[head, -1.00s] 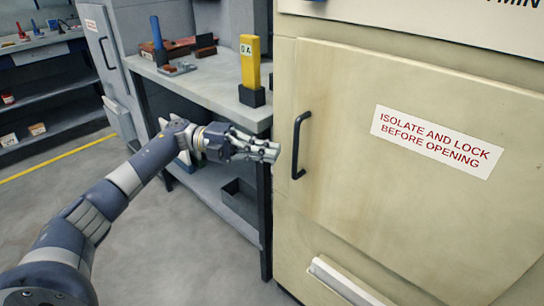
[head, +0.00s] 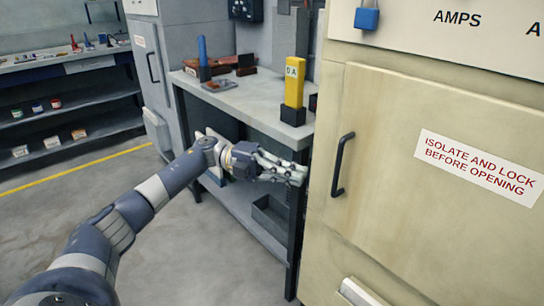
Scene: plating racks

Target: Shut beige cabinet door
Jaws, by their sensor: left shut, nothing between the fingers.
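The beige cabinet door (head: 400,215) fills the right side of the head view. It carries a black bar handle (head: 341,165) near its left edge and a white label with red words "ISOLATE AND LOCK BEFORE OPENING" (head: 480,167). The door looks flush or nearly flush with the cabinet frame; I cannot tell whether a small gap is left. My left gripper (head: 297,172) is shut and empty, a little to the left of the handle, apart from it in the picture. My right gripper is not in view.
A grey workbench (head: 245,105) stands left of the cabinet, with a yellow block (head: 295,82) near its front corner. A grey bin (head: 270,214) sits on its lower shelf. A blue padlock (head: 367,18) hangs above the door. Open floor (head: 200,260) lies in front.

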